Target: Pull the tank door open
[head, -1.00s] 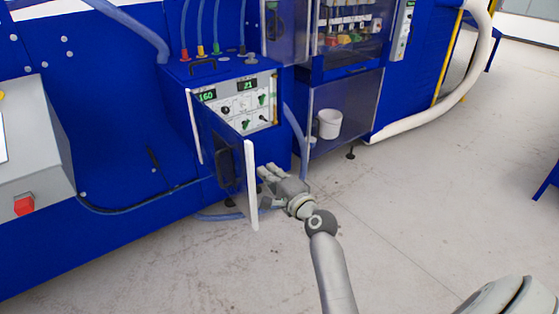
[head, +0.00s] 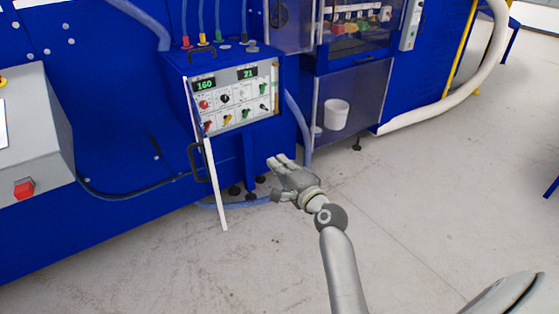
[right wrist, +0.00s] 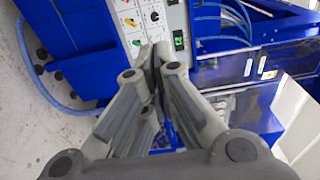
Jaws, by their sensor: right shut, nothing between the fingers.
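The tank door (head: 214,190) stands swung open from the blue control box (head: 262,135). It shows nearly edge-on as a thin white strip, with its black handle (head: 198,160) on the left side. My right gripper (head: 279,163) is to the right of the door, in front of and below the box's panel, apart from the door and handle. Its fingers are shut with nothing between them. In the right wrist view the closed fingers (right wrist: 154,62) point at the panel of knobs (right wrist: 143,20). The left gripper is out of view.
Colored hoses (head: 202,20) enter the box from above. A clear-fronted cabinet (head: 360,105) with a white bucket (head: 336,114) stands to the right. A grey console with a red button (head: 24,188) is at the left. The floor (head: 420,210) in front is clear.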

